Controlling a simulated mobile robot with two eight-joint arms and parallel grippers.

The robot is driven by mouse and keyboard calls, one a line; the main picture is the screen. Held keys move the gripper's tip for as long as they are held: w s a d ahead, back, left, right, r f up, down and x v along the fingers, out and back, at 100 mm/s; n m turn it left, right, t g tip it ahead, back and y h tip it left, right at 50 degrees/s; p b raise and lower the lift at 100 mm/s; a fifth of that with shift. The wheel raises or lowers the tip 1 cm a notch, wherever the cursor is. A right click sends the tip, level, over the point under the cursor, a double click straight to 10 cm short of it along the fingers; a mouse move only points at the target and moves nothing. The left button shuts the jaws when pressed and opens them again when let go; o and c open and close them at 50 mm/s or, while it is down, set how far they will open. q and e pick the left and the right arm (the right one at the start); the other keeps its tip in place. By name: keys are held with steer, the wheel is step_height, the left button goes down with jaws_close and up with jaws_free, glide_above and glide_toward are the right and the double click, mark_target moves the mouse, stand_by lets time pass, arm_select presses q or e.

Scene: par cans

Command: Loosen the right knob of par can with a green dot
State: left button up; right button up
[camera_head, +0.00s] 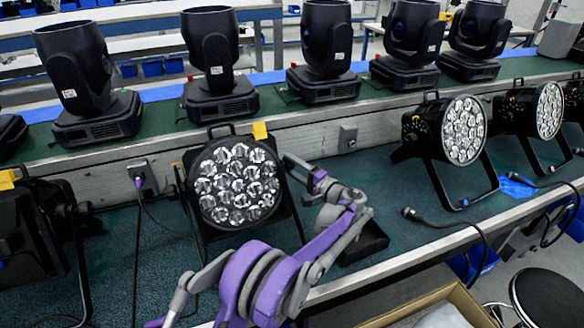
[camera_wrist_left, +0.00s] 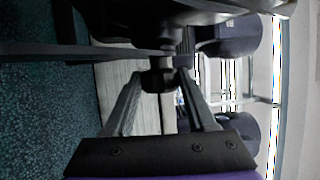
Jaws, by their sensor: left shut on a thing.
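A black par can (camera_head: 240,185) with a round face of several lenses stands in its bracket on the lower green shelf, left of centre in the head view. I cannot make out a green dot on it. My left gripper (camera_head: 292,162) reaches in to the right side of this par can. In the left wrist view, the fingers of my left gripper (camera_wrist_left: 158,82) close from both sides on a small dark knob (camera_wrist_left: 157,76) beside the bracket (camera_wrist_left: 85,49). The knob is hidden in the head view. My right gripper is not in view.
More par cans (camera_head: 463,130) stand to the right, and another dark light (camera_head: 35,235) at the left edge. Several moving-head lights (camera_head: 215,65) line the upper shelf. A loose cable (camera_head: 450,225) lies right. An open cardboard box (camera_head: 465,300) is at the bottom.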

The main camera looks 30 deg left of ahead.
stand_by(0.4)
arm_select(q)
steer(key=o, duration=1.4)
steer(key=shift+c, duration=0.2)
steer(key=v, duration=1)
steer(key=shift+s+d, duration=0.15)
steer(key=shift+d, duration=0.25)
steer(key=shift+f, duration=0.1)
